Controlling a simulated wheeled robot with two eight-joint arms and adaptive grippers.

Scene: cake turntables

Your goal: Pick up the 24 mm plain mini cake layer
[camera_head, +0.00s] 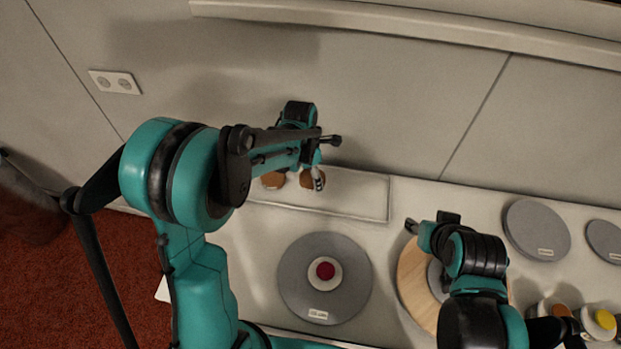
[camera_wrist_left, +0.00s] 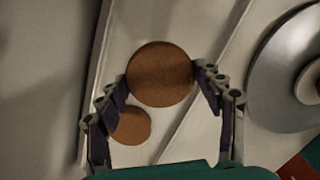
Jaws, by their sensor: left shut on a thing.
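A round brown cake layer (camera_wrist_left: 160,73) sits between the fingertips of my left gripper (camera_wrist_left: 162,84) in the left wrist view. The fingers touch its two sides and are shut on it. In the head view this layer (camera_head: 309,180) is partly covered by the gripper, over the white tray (camera_head: 362,208). A second, smaller-looking brown layer (camera_wrist_left: 132,126) lies on the tray beside it. It also shows in the head view (camera_head: 273,180). I cannot read a thickness on either. My right gripper (camera_head: 412,226) is near the wooden turntable; its jaw opening is unclear.
A grey turntable (camera_head: 300,290) bears a white disc with a red centre in front of the tray. The wooden turntable (camera_head: 413,288) is partly under my right arm. Grey discs (camera_head: 537,228) and small tubs (camera_head: 602,320) stand at the right. A wall rises behind the counter.

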